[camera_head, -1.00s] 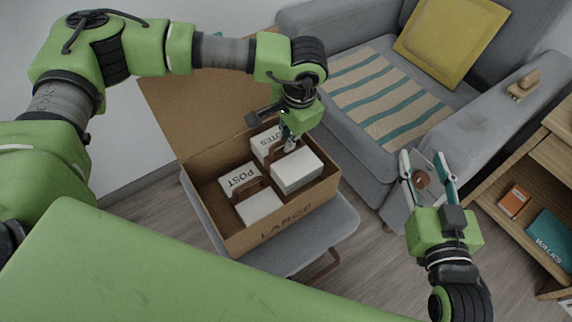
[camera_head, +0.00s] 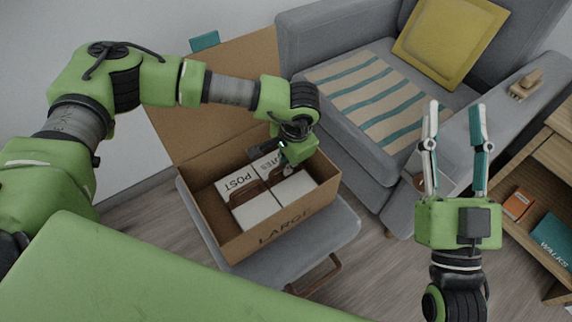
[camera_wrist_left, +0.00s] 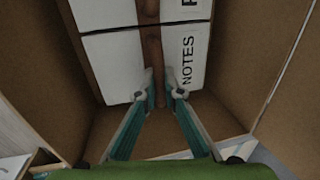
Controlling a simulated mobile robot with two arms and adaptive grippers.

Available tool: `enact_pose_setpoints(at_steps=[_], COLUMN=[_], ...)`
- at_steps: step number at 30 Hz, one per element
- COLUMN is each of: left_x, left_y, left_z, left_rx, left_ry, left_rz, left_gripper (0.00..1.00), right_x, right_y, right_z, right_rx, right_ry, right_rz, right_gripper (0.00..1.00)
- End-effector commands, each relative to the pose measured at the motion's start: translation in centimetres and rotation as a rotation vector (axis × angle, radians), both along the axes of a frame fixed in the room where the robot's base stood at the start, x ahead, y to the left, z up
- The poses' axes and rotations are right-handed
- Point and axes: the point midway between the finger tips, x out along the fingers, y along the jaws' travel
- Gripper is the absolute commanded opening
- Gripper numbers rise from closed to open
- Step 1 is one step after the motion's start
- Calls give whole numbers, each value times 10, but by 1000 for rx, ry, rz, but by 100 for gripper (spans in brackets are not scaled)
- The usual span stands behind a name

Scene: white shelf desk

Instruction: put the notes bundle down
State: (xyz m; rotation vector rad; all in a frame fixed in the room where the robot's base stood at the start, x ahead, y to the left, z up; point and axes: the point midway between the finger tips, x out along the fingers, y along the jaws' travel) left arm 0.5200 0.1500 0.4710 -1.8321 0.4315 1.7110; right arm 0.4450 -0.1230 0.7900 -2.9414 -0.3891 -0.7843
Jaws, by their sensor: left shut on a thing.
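The notes bundle (camera_head: 293,187) is a white block with a brown strap and the word NOTES, inside the open cardboard box. It lies beside the post bundle (camera_head: 255,210), its top about level with it. In the left wrist view the notes bundle (camera_wrist_left: 203,72) is nearest the fingers. My left gripper (camera_head: 286,168) is inside the box, shut on the notes bundle's brown strap; it also shows in the left wrist view (camera_wrist_left: 163,92). The bundle's underside is hidden. My right gripper (camera_head: 455,107) is open and empty, to the right of the box.
The cardboard box (camera_head: 270,240), marked LARGE, stands on a grey seat (camera_head: 344,226). A grey sofa (camera_head: 355,168) with a yellow cushion (camera_head: 452,38) is behind to the right. A wooden shelf (camera_head: 548,155) holding books is at the far right.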

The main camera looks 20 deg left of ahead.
Motion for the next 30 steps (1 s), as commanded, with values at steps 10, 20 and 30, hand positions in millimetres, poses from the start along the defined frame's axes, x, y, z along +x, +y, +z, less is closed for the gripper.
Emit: enact_pose_setpoints(at_steps=[10,20,30], left_x=[1,0,0], left_y=[0,0,-1], left_z=[0,-1,4], left_rx=[-1,-1,0], left_ry=[-2,1,-1], left_rz=[0,0,-1], left_gripper=[0,25,25], right_x=[-2,-4,2], right_y=[0,0,0], right_z=[3,6,-1], right_rx=[5,10,-5], right_ry=[-16,-33,16], right_rz=[1,2,-1], right_gripper=[40,40,40])
